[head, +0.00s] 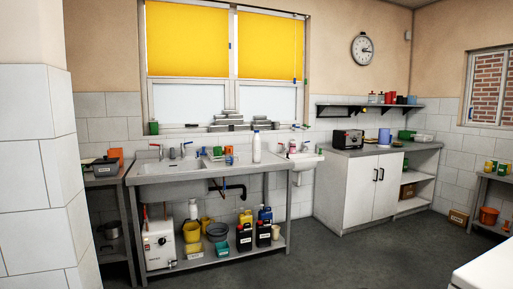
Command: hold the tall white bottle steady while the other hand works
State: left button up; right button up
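A tall white bottle (256,148) stands upright at the back right of the steel sink counter (197,176), below the window. Nothing touches it that I can see. Another white bottle (193,209) is on the shelf under the sink, partly hidden among other containers. Neither of my grippers shows in the head view.
Small cups (229,150) stand on the counter left of the tall bottle. A small white basin (303,158) is to its right. A white cabinet (363,188) with a toaster (347,138) on top stands at the right. The grey floor (350,260) in front is clear.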

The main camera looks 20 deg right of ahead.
aim_at(256, 139)
jog(key=z, duration=0.3)
jog(key=i, duration=4.05)
jog(key=u, duration=0.25)
